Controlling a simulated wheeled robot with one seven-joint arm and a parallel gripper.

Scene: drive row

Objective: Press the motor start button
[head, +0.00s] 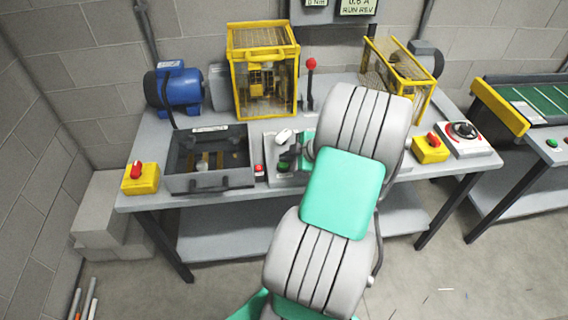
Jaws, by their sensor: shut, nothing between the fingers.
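My arm reaches over the workbench, and its forearm hides part of the bench top. My gripper (288,157) is shut and empty, low over a grey control panel (270,155) at the bench front. A green button (283,166) on this panel shows just below the fingertips and is partly hidden. I cannot tell whether the fingertips touch it. A small white lever or knob (284,136) sits above it on the panel. A blue motor (180,90) stands at the back left of the bench.
Beside the panel are an open grey box (210,182) and a small red button (259,170). Yellow boxes with red switches stand at the left (141,178) and right (430,149). A red-knobbed lever (311,65) rises behind, between yellow cages (235,65). A display (357,7) reads RUN REV.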

